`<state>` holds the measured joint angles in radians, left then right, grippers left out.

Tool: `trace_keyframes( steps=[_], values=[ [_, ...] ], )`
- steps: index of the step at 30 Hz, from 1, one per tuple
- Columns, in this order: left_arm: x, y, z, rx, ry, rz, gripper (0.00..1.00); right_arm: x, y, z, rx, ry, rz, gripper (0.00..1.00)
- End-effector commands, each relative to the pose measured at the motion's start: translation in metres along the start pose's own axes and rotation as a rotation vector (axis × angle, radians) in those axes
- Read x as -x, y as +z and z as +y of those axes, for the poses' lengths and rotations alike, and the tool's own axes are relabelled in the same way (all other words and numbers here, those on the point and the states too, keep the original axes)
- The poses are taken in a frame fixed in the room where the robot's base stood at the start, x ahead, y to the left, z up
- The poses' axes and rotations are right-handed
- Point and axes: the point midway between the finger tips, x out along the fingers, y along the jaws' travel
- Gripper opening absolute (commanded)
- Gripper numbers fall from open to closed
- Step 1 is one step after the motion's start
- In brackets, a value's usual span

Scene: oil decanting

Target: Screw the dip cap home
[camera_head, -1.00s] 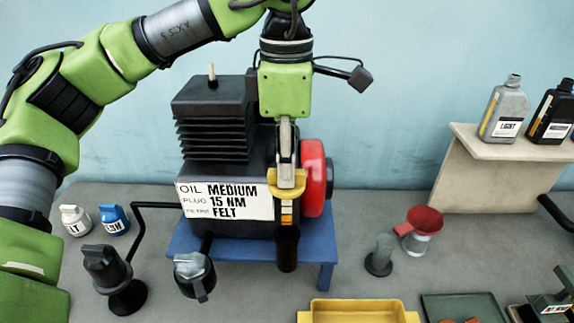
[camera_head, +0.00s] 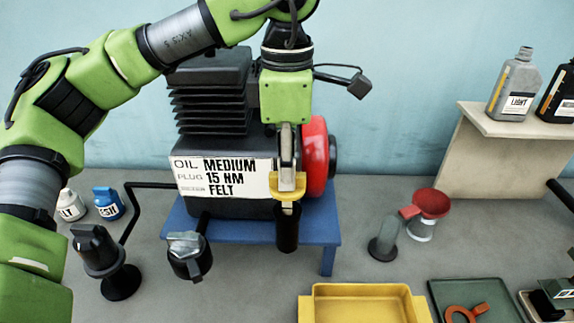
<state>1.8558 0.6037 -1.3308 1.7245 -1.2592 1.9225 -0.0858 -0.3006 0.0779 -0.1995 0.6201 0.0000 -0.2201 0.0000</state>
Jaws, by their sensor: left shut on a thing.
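The dip cap (camera_head: 288,186) is yellow, with its stick pointing down. My left gripper (camera_head: 287,160) comes down from above and is shut on the cap. Only a short part of the stick shows between the cap and the black filler neck (camera_head: 287,232); the rest is hidden in the neck. The cap sits just above the neck's rim and looks upright. The neck stands at the front of the dark machine (camera_head: 226,145), below the right end of its label. My right gripper is not in view.
The machine stands on a blue stand (camera_head: 327,258). A yellow tray (camera_head: 306,311) is in front, with a green tray (camera_head: 500,310) beside it. A grey cylinder (camera_head: 383,240) and red funnel (camera_head: 430,202) stand right. Bottles (camera_head: 513,88) stand on a wooden shelf (camera_head: 520,126).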

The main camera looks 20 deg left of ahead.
Motion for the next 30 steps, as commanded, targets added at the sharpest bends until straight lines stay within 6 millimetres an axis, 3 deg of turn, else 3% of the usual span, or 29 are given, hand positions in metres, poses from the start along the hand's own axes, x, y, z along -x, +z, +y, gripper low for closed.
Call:
trace_keyframes(
  steps=[6,30],
  values=[
    [-0.021,0.0,0.0,0.0,-0.001,-0.001,0.0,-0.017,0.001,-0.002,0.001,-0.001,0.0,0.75],
    [-0.023,0.0,0.0,0.0,0.0,0.0,0.0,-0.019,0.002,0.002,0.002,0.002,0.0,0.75]
  ],
)
